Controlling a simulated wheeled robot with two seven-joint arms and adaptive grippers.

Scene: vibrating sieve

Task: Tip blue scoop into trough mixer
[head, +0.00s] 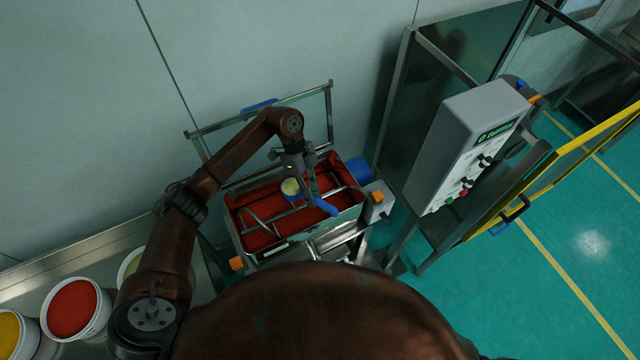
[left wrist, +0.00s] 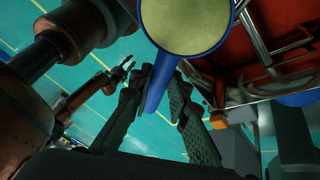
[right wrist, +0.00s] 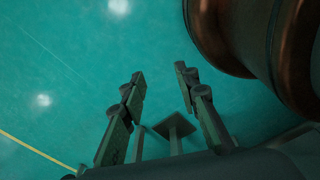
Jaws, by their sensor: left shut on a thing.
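The blue scoop (head: 325,207) is held over the trough mixer (head: 240,238), with its bowl full of pale yellow powder. The scoop (left wrist: 158,88) looks about level in the left wrist view, its bowl at the top edge. My left gripper (head: 314,196) is shut on the scoop's handle. The trough is an open steel box with a metal stirring frame and red contents inside. My right gripper (right wrist: 160,75) is open and empty above the green floor, away from the trough.
White tubs stand on the steel bench at left, one with red contents (head: 73,308) and one with yellow contents (head: 10,330). A grey control box (head: 460,140) and a yellow-edged guard (head: 560,165) stand right of the mixer. A metal frame (head: 331,105) rises behind the trough.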

